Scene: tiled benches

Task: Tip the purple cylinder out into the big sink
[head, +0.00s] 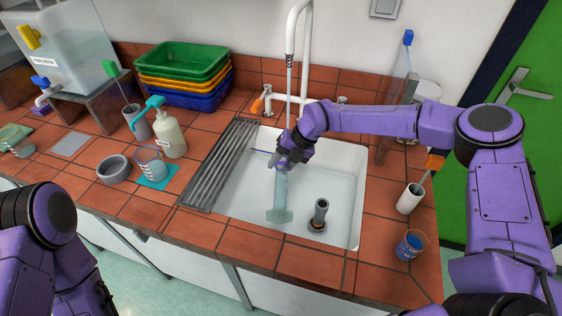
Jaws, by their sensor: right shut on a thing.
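My right gripper (288,160) is shut on the upper part of a tall clear cylinder (280,193) with a wide foot. The cylinder is over the big white sink (237,190), close to upright, with its foot lowest. It looks pale green; I see no purple in its visible part. My gripper hides its top, and I cannot tell whether it holds liquid. My left arm shows at the left edge, but its gripper is out of view.
A grey standpipe (320,212) rises in the sink, right of the cylinder. A tall white tap (292,30) stands behind. A ribbed drainer (222,165) lies left.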

